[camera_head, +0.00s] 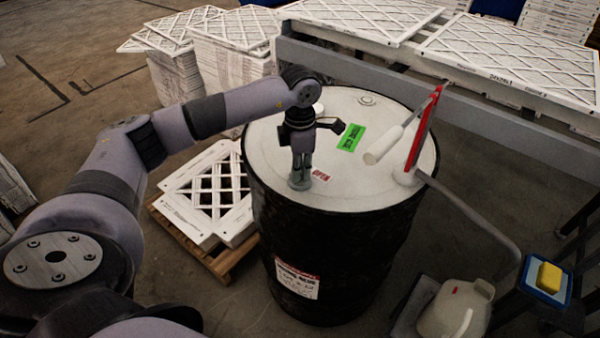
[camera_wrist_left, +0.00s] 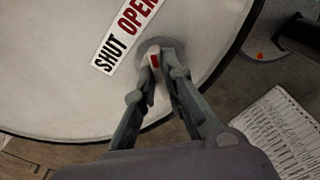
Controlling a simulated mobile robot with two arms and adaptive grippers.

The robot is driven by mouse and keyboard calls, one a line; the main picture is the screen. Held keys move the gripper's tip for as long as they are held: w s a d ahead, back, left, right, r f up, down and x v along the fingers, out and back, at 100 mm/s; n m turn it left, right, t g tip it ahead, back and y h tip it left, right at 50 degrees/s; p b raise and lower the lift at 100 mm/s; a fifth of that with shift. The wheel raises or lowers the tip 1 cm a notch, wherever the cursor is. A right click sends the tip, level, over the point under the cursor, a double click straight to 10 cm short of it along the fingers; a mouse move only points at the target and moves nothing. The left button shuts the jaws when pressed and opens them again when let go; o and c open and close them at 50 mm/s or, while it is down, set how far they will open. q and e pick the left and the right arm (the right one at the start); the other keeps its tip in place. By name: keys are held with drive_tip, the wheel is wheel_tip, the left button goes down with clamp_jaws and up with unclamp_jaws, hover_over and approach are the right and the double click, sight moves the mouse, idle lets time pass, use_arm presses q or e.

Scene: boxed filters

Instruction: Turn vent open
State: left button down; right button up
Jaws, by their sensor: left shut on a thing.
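The vent (camera_wrist_left: 151,46) is a small round grey fitting with a red and white mark, set near the rim of the white drum lid (camera_head: 343,185). A label reading SHUT and OPEN (camera_wrist_left: 125,35) lies beside it; in the head view only OPEN shows (camera_head: 321,175). My left gripper (camera_head: 300,180) points down onto the vent. In the left wrist view its fingertips (camera_wrist_left: 160,62) are closed around the vent's top. The fingers partly hide the vent. My right gripper is not in view.
A green label (camera_head: 351,137) and a cap (camera_head: 367,100) are on the lid. Boxed filters (camera_head: 212,190) sit on a pallet left of the drum. A grey rail (camera_head: 400,80) runs behind.

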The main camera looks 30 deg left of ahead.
use_arm(q)
drive_tip(key=shift+m, duration=0.6)
drive_tip(key=shift+r+b, duration=0.1)
drive_tip(key=shift+b, duration=0.2)
drive_tip(key=c, duration=1.7)
unclamp_jaws()
drive_tip(key=shift+r, duration=0.2)
wheel_tip(320, 180, up, 12)
drive_tip(key=shift+f, duration=0.25)
